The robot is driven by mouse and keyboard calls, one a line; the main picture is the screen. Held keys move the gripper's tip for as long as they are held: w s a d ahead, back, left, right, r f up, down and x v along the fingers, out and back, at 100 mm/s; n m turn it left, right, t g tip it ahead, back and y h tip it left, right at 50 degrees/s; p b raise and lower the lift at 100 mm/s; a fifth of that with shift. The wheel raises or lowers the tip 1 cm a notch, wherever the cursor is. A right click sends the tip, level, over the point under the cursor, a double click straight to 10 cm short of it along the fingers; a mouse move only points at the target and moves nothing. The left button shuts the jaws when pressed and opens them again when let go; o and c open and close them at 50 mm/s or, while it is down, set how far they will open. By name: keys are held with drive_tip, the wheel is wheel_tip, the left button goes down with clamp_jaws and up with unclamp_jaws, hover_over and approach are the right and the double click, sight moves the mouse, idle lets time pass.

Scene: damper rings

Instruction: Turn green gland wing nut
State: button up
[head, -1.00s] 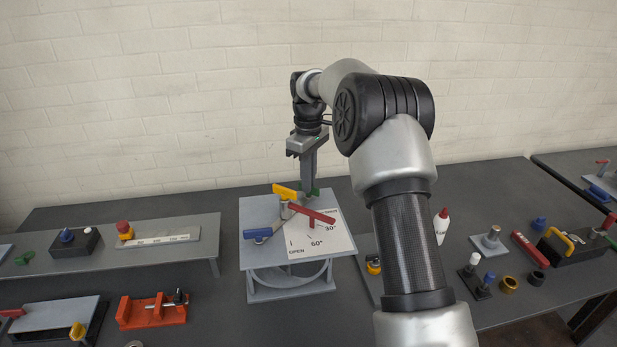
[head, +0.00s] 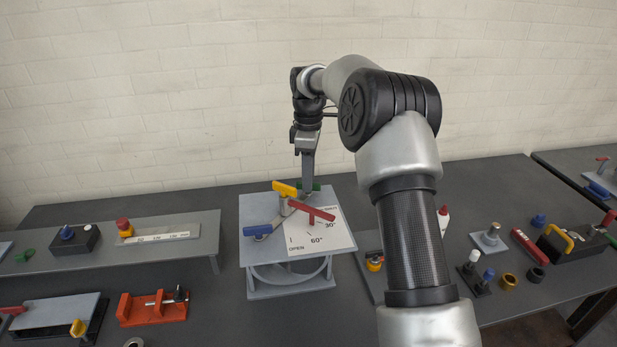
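The green gland wing nut (head: 316,187) is at the back of a grey raised stand (head: 262,208), behind a red lever (head: 312,210). Only small green parts show on either side of my gripper fingers. My gripper (head: 308,190) points straight down at the green nut, with its fingertips at the nut's height. The fingers are seen nearly edge-on, so the gap between them and any grip on the nut are hidden.
A yellow handle (head: 285,189) and a blue handle (head: 257,231) sit close left of my gripper. A white dial plate (head: 335,239) lies right of them. A grey bench (head: 185,241) stands left; several small fittings lie on the right.

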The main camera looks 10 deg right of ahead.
drive_tip(key=shift+r, duration=0.8)
drive_tip(key=shift+r, duration=0.1)
drive_tip(key=shift+r, duration=2.9)
drive_tip(key=shift+f+m, duration=0.45)
drive_tip(key=shift+m, duration=0.15)
drive_tip(key=shift+f, duration=0.15)
drive_tip(key=shift+f, duration=0.9)
wheel_tip(320, 180, down, 5)
drive_tip(key=b, duration=0.4)
drive_tip(key=shift+b, duration=0.3)
